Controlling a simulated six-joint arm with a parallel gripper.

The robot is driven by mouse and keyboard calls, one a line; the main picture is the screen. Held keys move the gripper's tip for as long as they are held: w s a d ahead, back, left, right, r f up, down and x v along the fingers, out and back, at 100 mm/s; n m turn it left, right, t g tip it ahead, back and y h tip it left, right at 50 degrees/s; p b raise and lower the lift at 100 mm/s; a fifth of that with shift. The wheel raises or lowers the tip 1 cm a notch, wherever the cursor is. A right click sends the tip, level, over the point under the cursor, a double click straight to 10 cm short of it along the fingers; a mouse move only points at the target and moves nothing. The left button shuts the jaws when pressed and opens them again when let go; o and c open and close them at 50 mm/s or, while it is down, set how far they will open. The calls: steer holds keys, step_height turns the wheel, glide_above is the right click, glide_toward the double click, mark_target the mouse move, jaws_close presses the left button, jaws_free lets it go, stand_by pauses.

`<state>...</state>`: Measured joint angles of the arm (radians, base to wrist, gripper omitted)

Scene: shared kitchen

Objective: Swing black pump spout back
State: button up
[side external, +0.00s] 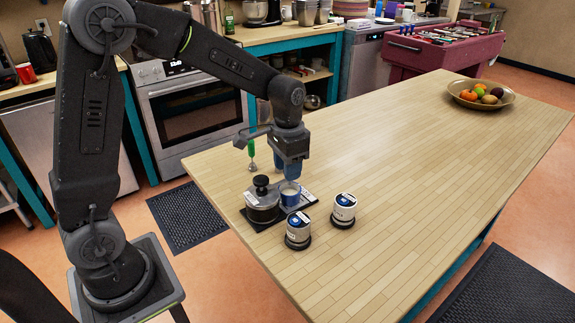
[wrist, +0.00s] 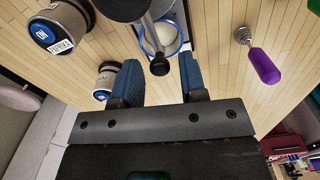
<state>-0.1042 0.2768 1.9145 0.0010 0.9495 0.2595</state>
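The dark-lidded pump jar (side external: 262,204) stands on a dark tray (side external: 248,221) at the table's near left. A blue-rimmed cup (side external: 290,193) with pale contents stands close to its right; it also shows in the wrist view (wrist: 160,38). In the wrist view a dark grey bar with a round black end (wrist: 158,66), seemingly the pump spout, reaches in front of the cup. My gripper (side external: 287,176) points down above the cup. Its blue fingers (wrist: 160,85) are apart and nothing is held between them. The spout's end appears just beyond the gap; its exact height is unclear.
Two labelled canisters (side external: 299,232) (side external: 344,210) stand right of the tray. A fruit bowl (side external: 481,96) sits far right. The table's middle is clear.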

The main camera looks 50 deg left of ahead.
jaws_close()
steer(key=shift+a, duration=0.1)
stand_by(0.4)
steer(key=s+a+n, duration=0.5)
steer(key=a+n, duration=0.1)
steer(key=n, duration=0.9)
steer(key=shift+a, duration=0.3)
stand_by(0.3)
steer(key=shift+o, duration=0.8)
jaws_free()
